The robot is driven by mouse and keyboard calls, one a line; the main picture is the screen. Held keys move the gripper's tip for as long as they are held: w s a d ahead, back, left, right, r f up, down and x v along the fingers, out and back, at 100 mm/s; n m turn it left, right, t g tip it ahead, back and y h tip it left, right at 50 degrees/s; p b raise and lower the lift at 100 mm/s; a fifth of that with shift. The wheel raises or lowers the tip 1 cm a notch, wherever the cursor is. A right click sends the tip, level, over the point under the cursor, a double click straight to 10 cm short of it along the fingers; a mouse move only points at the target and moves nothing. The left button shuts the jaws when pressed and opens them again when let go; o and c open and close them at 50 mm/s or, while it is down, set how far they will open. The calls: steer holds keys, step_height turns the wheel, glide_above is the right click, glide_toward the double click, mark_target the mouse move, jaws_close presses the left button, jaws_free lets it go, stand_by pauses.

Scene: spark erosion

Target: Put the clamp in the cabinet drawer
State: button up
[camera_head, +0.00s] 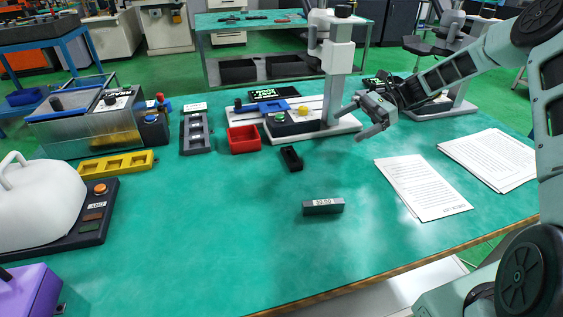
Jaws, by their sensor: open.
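My gripper (359,121) is at the end of my arm, which reaches in from the right. Its jaws are open and empty, pointing left above the green table in front of a white column stand. I cannot surely tell which thing is the clamp. A small black open holder (291,158) lies left of and below my gripper in the picture. A dark grey block with a light label (323,207) lies nearer the front edge. No open cabinet drawer shows; white drawer fronts (228,37) show at the back under another table.
The green table (230,230) is clear in its front middle. A red tray (243,139), a grey slotted rack (195,134) and a yellow rack (118,163) stand left. The white column stand (337,70) rises behind. Papers (420,187) lie right.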

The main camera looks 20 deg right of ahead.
glide_toward(289, 157)
steer(key=shift+w+a+f, duration=0.1)
steer(key=shift+a+f, duration=0.1)
steer(key=shift+a, duration=0.4)
steer(key=shift+x, duration=3.25)
steer(key=shift+w+d+f, duration=0.1)
steer(key=shift+f, duration=0.05)
steer(key=c, duration=1.1)
